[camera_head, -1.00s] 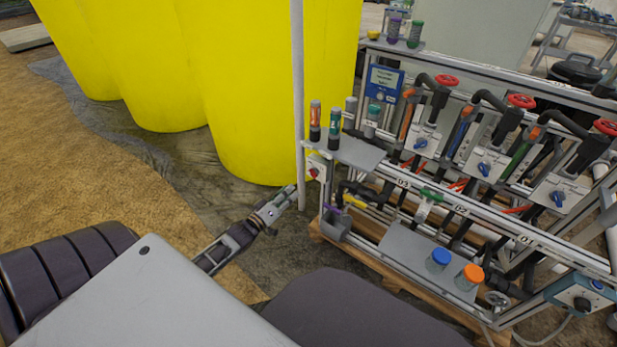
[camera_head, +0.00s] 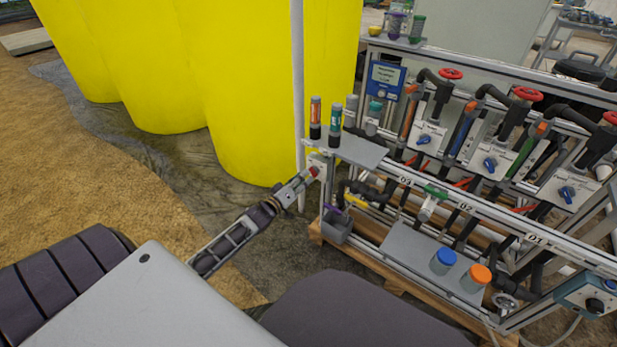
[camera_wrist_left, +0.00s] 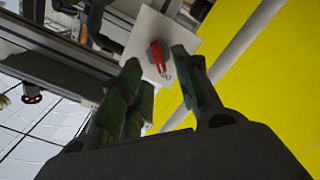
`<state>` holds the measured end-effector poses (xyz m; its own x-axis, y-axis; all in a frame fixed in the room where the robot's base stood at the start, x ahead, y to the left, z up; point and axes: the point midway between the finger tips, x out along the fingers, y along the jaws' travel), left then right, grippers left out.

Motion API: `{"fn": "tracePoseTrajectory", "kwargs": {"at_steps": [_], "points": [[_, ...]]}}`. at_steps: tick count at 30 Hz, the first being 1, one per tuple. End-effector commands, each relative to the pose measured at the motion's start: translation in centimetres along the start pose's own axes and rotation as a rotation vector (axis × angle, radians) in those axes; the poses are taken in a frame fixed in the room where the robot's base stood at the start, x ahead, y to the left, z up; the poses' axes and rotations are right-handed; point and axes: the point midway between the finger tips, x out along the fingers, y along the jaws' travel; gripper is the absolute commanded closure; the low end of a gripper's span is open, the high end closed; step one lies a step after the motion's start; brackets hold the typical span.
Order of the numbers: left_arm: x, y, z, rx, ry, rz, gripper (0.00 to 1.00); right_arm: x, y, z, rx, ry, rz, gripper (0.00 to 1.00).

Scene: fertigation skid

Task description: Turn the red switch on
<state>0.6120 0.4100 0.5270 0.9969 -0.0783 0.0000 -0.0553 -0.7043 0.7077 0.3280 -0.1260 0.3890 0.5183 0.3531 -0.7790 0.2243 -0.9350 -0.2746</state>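The red switch (camera_wrist_left: 158,57) is a small red lever on a pale square plate (camera_wrist_left: 177,30). In the head view the switch (camera_head: 314,171) is at the left end of the skid frame, below the grey shelf. My left gripper (camera_head: 307,176) is right at it, and its tips partly cover the plate. In the left wrist view my left gripper (camera_wrist_left: 157,64) is open, with one finger on each side of the switch. A gap shows on both sides of the lever; I cannot tell how far the tips are from the plate. My right gripper is not in view.
The grey shelf (camera_head: 362,153) above the switch bears two dark bottles with orange and green bands. A white upright pole (camera_head: 298,90) and large yellow tanks (camera_head: 240,100) stand close behind. A small grey bin (camera_head: 337,228) hangs below. Open floor lies to the left.

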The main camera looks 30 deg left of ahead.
Motion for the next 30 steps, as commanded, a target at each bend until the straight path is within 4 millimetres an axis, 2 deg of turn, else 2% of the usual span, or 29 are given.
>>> {"fn": "tracePoseTrajectory", "kwargs": {"at_steps": [9, 15, 28, 30], "points": [[2.5, -0.1, 0.1, 0.001, 0.000, 0.001, 0.68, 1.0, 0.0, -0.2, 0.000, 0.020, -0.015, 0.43], [3.6, -0.1, 0.1, 0.001, 0.000, 0.000, 0.68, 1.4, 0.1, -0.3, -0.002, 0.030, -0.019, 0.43], [3.9, 0.0, 0.0, 0.001, 0.000, 0.000, 0.68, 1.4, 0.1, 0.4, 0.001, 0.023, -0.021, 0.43], [3.9, 0.0, 0.0, 0.001, 0.000, 0.000, 0.74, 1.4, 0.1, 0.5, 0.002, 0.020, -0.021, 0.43]]}}
